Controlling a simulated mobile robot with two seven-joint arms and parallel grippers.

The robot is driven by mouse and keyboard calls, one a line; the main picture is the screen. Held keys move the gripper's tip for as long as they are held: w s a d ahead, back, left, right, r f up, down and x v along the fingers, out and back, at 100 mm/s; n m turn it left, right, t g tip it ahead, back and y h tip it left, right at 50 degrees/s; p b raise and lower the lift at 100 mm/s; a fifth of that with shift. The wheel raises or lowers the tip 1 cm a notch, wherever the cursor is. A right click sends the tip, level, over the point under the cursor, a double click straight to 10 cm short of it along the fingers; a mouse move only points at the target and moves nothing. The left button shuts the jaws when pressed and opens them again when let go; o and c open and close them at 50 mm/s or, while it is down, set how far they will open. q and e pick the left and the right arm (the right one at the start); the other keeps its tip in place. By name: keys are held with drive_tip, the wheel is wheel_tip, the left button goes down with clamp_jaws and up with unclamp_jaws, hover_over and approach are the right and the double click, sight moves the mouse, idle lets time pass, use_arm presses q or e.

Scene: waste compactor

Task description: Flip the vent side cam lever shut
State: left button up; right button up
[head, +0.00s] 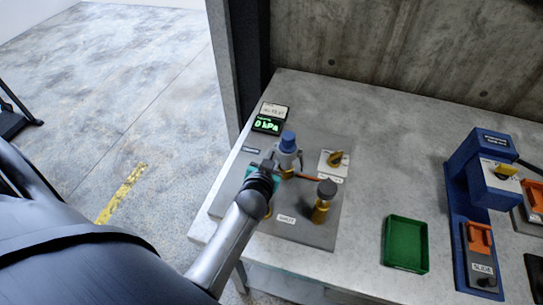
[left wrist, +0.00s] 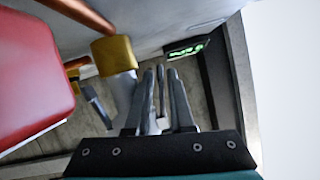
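My left gripper (head: 267,165) reaches over the grey fixture plate (head: 318,233) beside a metal coupling with a blue cap (head: 288,142). In the left wrist view the gripper's two grey fingers (left wrist: 160,75) stand close together with a thin grey strip between them. I cannot tell whether that strip is the vent side cam lever or whether it is gripped. A brass block (left wrist: 115,55) on a copper pipe (left wrist: 75,15) is just left of the fingers, with a grey bar below it. The arm partly hides the coupling in the head view. My right gripper is not in view.
A green 0 kPa display (head: 268,125) is behind. A green tray (head: 405,244) and a blue press-like unit (head: 468,195) are to the right, with bare table between.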

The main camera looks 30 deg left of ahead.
use_arm(q)
drive_tip(key=shift+o, duration=1.2)
drive_tip(key=shift+d, duration=0.1)
drive_tip(key=shift+f, duration=0.1)
